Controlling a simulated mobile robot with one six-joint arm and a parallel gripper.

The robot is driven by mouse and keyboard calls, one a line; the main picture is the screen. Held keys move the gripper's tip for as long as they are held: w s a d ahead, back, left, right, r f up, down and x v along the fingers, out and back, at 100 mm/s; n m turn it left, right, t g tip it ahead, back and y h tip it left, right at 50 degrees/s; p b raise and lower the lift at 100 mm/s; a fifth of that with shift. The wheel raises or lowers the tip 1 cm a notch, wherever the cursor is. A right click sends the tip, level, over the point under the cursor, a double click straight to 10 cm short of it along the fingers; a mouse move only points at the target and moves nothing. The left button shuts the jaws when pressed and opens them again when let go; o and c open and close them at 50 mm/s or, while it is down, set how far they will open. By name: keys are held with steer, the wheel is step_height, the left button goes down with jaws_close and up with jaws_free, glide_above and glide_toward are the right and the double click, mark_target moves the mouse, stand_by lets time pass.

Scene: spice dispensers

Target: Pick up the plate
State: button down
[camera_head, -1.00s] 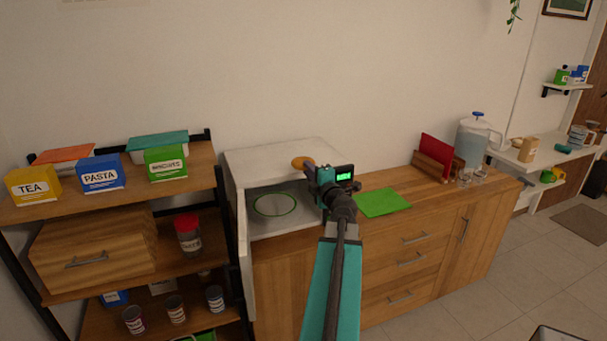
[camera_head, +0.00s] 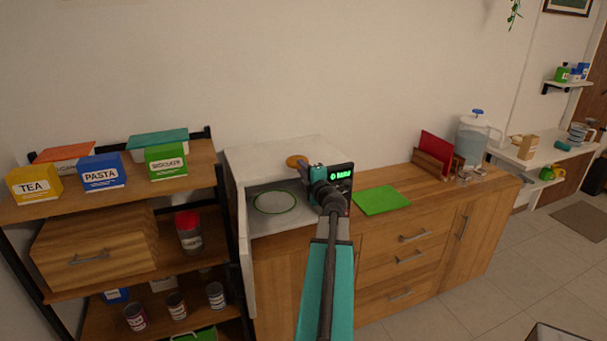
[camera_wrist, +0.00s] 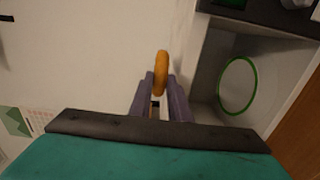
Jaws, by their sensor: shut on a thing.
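The plate (camera_head: 274,202) is pale with a green rim and lies flat inside the open white microwave (camera_head: 285,156). It also shows in the wrist view (camera_wrist: 238,85), right of my gripper. My gripper (camera_head: 306,166) is at the microwave's top front, above and to the right of the plate and apart from it. In the wrist view my gripper (camera_wrist: 160,88) is shut on an orange-brown round thing (camera_wrist: 161,70), seen edge-on. That held thing also shows in the head view (camera_head: 296,161). My arm hides part of the microwave's right side.
The microwave door (camera_head: 244,250) stands open at the left, near the shelf rack (camera_head: 205,160). A green mat (camera_head: 381,200) lies on the wooden counter (camera_head: 440,193), with bare counter around it. A red board (camera_head: 437,150) and a jug (camera_head: 475,140) stand farther right.

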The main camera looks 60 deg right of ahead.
steer(key=shift+f, duration=0.95)
steer(key=shift+f, duration=0.15)
steer(key=c, duration=1.7)
jaws_free()
steer(key=shift+o, duration=0.2)
